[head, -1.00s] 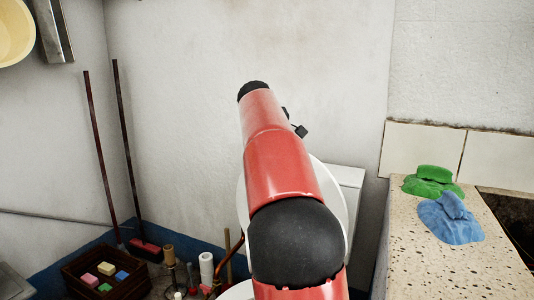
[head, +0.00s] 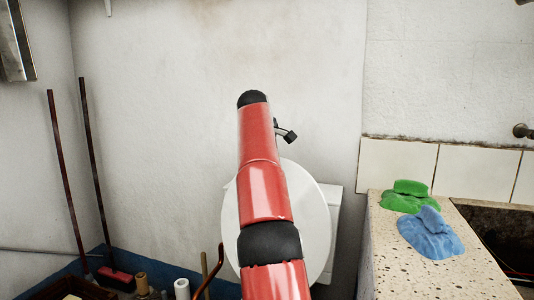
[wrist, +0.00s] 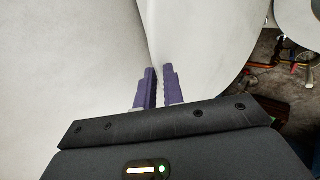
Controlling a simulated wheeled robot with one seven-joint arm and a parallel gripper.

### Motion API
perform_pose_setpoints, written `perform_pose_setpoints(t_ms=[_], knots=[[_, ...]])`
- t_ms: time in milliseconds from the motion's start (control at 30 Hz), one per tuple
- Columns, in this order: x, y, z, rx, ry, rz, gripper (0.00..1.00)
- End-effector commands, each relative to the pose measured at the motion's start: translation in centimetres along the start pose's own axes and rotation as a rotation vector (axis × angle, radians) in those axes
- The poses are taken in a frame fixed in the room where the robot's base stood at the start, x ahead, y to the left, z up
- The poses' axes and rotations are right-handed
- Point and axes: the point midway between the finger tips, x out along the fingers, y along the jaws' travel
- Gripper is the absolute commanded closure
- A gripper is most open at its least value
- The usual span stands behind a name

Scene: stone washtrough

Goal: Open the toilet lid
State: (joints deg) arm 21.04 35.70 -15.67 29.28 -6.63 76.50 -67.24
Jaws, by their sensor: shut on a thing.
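The toilet lid (head: 308,205) is a white oval standing raised, roughly upright, in front of the white cistern (head: 334,200) in the head view. My red arm covers its middle. In the wrist view, the lid (wrist: 205,45) is the smooth white curved surface running up from the fingers. My gripper (wrist: 160,85) has its two purple fingers close together, shut on the lid at its edge. The exact contact is partly hidden between the fingers. In the head view the fingers are hidden behind my arm.
A speckled stone counter (head: 395,265) stands at the right, with a green cloth (head: 408,198) and a blue cloth (head: 430,235) on it. Two long poles (head: 95,165) lean on the left wall. Bottles and rolls (head: 182,289) stand low at the left.

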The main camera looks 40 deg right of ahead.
Motion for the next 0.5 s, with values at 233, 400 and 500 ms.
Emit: perform_pose_setpoints(t_ms=[233,400,500], knots=[[0.92,0.17,-0.15,0.0,0.003,0.005,1.0],[1.03,0.11,-0.1,0.0,0.002,0.002,0.73],[1.04,0.05,-0.11,-0.001,0.001,0.001,0.67]])
